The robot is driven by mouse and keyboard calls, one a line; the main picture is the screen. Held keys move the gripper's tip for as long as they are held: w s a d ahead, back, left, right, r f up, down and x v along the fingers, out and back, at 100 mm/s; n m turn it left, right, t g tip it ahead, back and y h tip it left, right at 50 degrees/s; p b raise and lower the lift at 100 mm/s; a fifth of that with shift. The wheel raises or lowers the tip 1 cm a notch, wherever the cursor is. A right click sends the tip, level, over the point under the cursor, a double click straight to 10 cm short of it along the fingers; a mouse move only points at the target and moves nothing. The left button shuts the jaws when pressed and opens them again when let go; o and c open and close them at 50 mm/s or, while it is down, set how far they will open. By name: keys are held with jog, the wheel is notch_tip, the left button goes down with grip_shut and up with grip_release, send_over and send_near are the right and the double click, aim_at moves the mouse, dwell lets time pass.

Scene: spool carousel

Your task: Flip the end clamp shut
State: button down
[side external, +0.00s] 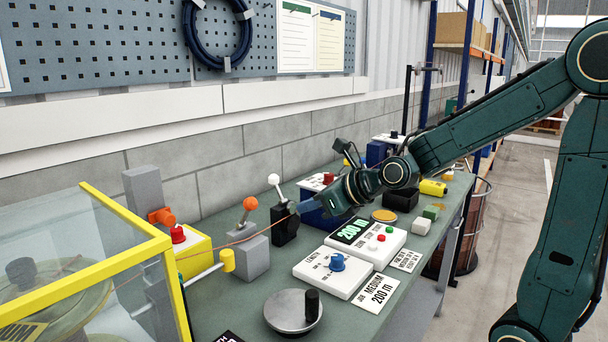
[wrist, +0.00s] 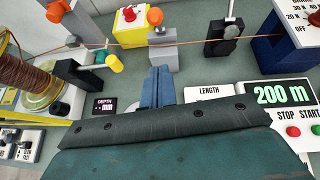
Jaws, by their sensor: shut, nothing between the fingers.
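A grey block with an upright orange-ball lever (side external: 250,204) stands on the bench; it looks like the end clamp, though no label shows. In the wrist view its orange ball (wrist: 155,16) is at the top, above the grey block (wrist: 163,58). A thin orange wire (wrist: 195,42) runs across the block. My gripper (side external: 304,209) is shut and empty, to the right of the block in the side view. In the wrist view my fingertips (wrist: 158,72) appear just in front of the block; I cannot tell whether they touch it.
A black block with a white-ball lever (side external: 284,222) stands beside the grey block. A yellow box with a red button (side external: 178,234) and a yellow-tipped lever (side external: 228,261) are to the left. A length box (side external: 330,272), a counter display (side external: 353,231) and a round metal plate (side external: 285,318) occupy the front.

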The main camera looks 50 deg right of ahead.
jog(key=x, duration=0.2)
send_near(256, 202)
jog(key=w+f, duration=0.5)
jog(key=shift+a, duration=0.35)
jog(key=shift+w, duration=0.15)
dwell(0.5)
jog(key=shift+w+r+g, duration=0.95)
jog(key=shift+w+g, duration=0.1)
jog(key=shift+g, duration=0.35)
jog(key=shift+w+r, duration=0.45)
jog(key=shift+w, duration=0.25)
jog(key=shift+s, duration=0.1)
